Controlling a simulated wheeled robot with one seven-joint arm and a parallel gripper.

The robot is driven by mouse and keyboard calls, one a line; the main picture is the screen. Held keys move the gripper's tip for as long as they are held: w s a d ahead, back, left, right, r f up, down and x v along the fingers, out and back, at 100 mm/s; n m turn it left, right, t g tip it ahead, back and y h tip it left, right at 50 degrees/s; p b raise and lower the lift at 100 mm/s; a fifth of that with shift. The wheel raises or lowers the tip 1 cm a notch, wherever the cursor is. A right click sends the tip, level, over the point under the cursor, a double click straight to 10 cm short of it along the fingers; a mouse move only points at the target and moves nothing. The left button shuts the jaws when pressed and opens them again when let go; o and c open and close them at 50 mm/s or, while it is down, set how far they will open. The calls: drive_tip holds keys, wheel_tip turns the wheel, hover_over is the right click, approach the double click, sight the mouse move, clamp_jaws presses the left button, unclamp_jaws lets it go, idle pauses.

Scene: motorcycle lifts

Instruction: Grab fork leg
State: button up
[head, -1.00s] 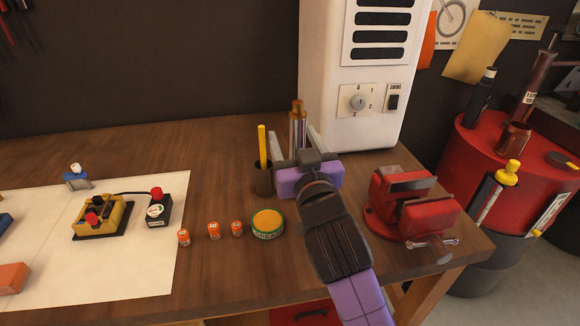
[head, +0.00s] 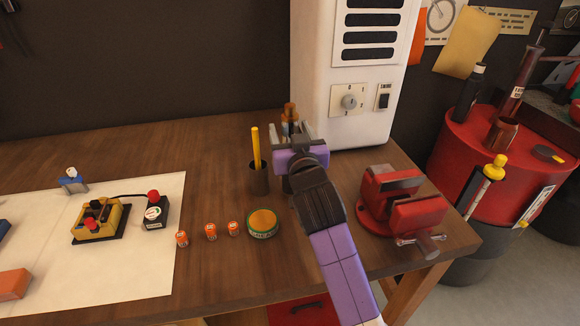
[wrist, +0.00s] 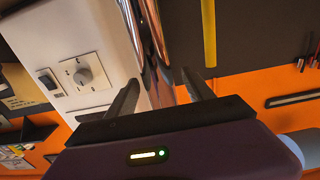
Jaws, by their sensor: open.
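The fork leg (head: 290,112) stands upright at the back of the wooden bench, in front of the white cabinet. Its copper-coloured top shows above my gripper; its lower part is hidden behind the gripper in the head view. In the wrist view it shows as shiny chrome tubing (wrist: 158,55); I cannot tell whether this is one tube or two side by side. My gripper (head: 291,130) is open at the fork leg. In the wrist view the fingers (wrist: 162,92) stand apart on either side of the chrome, and contact cannot be made out.
A dark cup (head: 259,180) with a yellow rod (head: 256,148) stands close left of my gripper. The white cabinet (head: 350,125) is behind right, and a red vise (head: 402,200) is to the right. A green-and-yellow tin (head: 263,223) and small orange cans (head: 211,232) lie in front.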

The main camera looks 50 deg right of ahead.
drive_tip(key=shift+c, duration=0.2)
clamp_jaws()
idle(0.7)
idle(0.4)
drive_tip(key=shift+r, duration=0.25)
